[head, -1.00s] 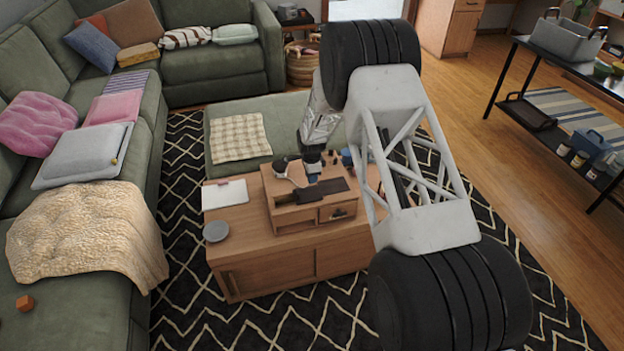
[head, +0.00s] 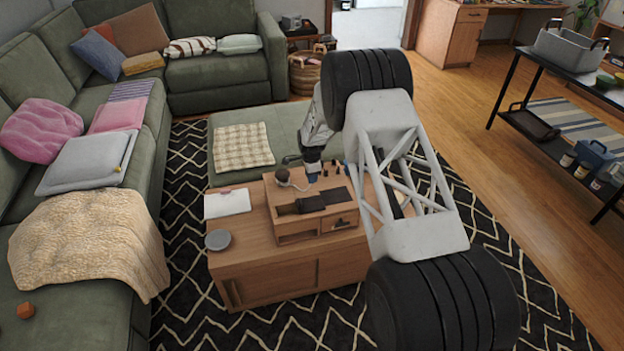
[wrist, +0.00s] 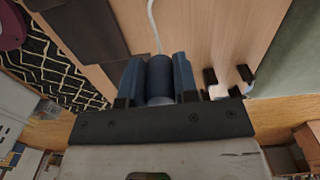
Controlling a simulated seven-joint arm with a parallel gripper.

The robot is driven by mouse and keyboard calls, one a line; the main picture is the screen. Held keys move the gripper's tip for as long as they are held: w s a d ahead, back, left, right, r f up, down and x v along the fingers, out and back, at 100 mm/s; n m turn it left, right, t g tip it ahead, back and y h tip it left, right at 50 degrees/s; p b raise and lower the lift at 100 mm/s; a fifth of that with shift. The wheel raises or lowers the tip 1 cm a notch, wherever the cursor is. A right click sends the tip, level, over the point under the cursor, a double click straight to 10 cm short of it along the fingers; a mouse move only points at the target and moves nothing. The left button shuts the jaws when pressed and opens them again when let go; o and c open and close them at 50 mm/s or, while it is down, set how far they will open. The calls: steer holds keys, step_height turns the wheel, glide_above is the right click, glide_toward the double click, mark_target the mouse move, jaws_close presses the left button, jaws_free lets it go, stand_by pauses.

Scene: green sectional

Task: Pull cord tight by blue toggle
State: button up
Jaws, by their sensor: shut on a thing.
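The blue toggle (wrist: 160,78) is a dark blue cylinder between the two blue fingers of my gripper (wrist: 158,82) in the wrist view. My gripper is shut on it. The white cord (wrist: 153,25) runs from the toggle toward the top of the wrist view, with a slight bend. In the head view, my gripper (head: 313,174) is over the back of the wooden organizer (head: 284,228) on the coffee table. A round brown object (head: 283,175) is left of it, with a short pale curve of cord beside it. The toggle is too small to make out there.
Small dark upright pegs (head: 336,167) stand just right of my gripper. A white pad (head: 228,203) and a grey round dish (head: 218,240) lie on the table's left. The green ottoman (head: 285,130) is behind the table.

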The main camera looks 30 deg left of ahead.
steer(key=shift+w+a, duration=0.35)
steer(key=shift+w, duration=0.1)
steer(key=w+d, duration=0.2)
steer(key=d, duration=0.4)
steer(key=w+d+f+n, duration=0.1)
steer(key=d, duration=0.5)
steer(key=w+d+f+n, duration=0.1)
steer(key=w+d, duration=0.1)
steer(key=d, duration=0.4)
steer(key=shift+w+f, duration=0.2)
steer(key=shift+w, duration=0.1)
steer(key=d+f+n, duration=0.3)
steer(key=d+n, duration=0.1)
steer(key=d, duration=2.8)
steer(key=s+d+f+n, duration=0.1)
steer(key=s+d, duration=0.2)
steer(key=d, duration=0.6)
steer(key=s+d+n, duration=0.2)
steer(key=s+d, duration=0.2)
steer(key=d, duration=0.5)
steer(key=shift+s+d+f, duration=0.3)
steer(key=shift+d+f, duration=0.05)
steer(key=shift+f, duration=0.05)
steer(key=shift+r, duration=0.15)
